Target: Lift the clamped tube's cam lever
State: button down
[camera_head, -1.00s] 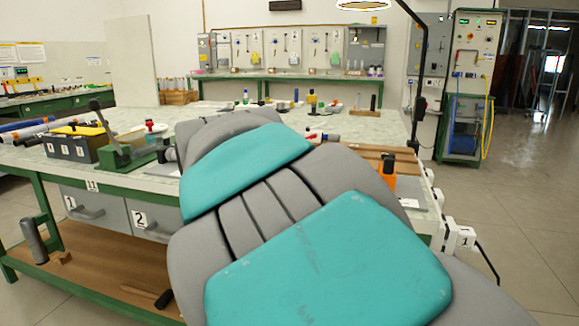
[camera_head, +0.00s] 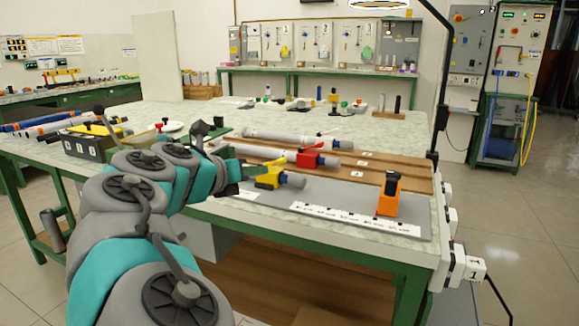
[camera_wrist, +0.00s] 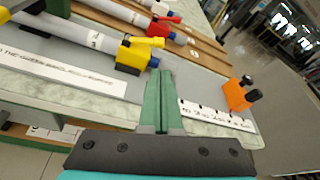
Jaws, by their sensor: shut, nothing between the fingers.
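Grey tubes lie along the near side of the bench. A yellow clamp (camera_head: 268,177) with a yellow lever grips the nearest tube; the clamp (camera_wrist: 132,57) and its lever (camera_wrist: 148,41) also show in the wrist view. A red clamp (camera_head: 312,160) with a red lever sits on the tube behind; it shows in the wrist view (camera_wrist: 163,29). I cannot tell which one the task means. My gripper (camera_wrist: 159,73) has its green fingers together and empty, just right of the yellow clamp in the wrist view, apart from it. In the head view my gripper (camera_head: 250,172) is near the yellow clamp, partly hidden.
An orange block with a black top (camera_head: 388,194) stands on the grey mat (camera_head: 345,200), right of the yellow clamp. A white marked strip (camera_head: 350,217) lies along the front. Brown boards (camera_head: 385,175) lie behind. The bench's front edge is close.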

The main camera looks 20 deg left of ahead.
aim_at(273, 162)
jog(key=x, duration=1)
jog(key=shift+f, duration=0.1)
